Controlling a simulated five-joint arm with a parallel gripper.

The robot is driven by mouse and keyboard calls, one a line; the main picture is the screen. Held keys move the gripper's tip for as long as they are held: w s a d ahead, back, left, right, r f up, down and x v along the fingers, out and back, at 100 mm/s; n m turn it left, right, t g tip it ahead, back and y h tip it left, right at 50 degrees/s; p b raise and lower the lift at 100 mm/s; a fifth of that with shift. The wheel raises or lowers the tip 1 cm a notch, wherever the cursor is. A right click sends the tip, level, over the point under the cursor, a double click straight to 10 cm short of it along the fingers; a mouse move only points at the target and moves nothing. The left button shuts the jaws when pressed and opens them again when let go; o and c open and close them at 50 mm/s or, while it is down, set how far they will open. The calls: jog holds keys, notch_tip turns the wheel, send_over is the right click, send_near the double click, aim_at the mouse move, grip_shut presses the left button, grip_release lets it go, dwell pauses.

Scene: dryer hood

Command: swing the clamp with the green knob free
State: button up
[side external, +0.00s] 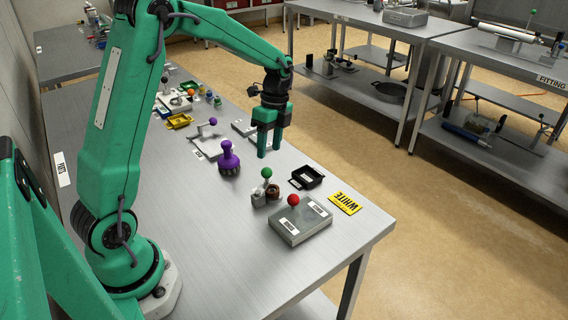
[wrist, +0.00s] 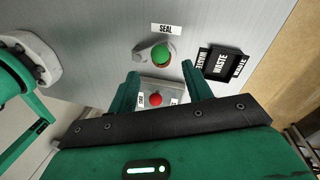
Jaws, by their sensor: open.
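The green knob (side external: 266,173) stands on a small grey metal clamp (side external: 258,198) near the front part of the table. In the wrist view the green knob (wrist: 161,56) shows above its pale clamp body, below a SEAL label (wrist: 166,29). Whether the clamp is shut or swung aside is too small to tell. My gripper (side external: 269,152) hangs fingers-down above the table, behind the clamp in the side view and apart from it. It is open and empty. In the wrist view its fingertips (wrist: 160,70) flank the line of the green knob.
A grey box (side external: 300,222) with a red knob (side external: 293,200) stands close to the clamp. A black WASTE tray (side external: 307,177) and a yellow sign (side external: 345,204) lie to the right. A purple-knobbed tool (side external: 229,158) stands to the left. The near table surface is clear.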

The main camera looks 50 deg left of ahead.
aim_at(267, 168)
jog(key=shift+s+d+f, duration=0.1)
jog(key=shift+s+f, duration=0.1)
jog(key=shift+f, duration=0.95)
jog(key=shift+s+d+f, duration=0.1)
jog(key=shift+s+f, duration=0.15)
jog(key=shift+f, duration=0.85)
jog(key=shift+s+d+f, duration=0.1)
jog(key=shift+s+f, duration=0.1)
jog(key=shift+f, duration=0.95)
jog(key=shift+c, duration=0.4)
jog(key=shift+a, duration=0.1)
grip_shut()
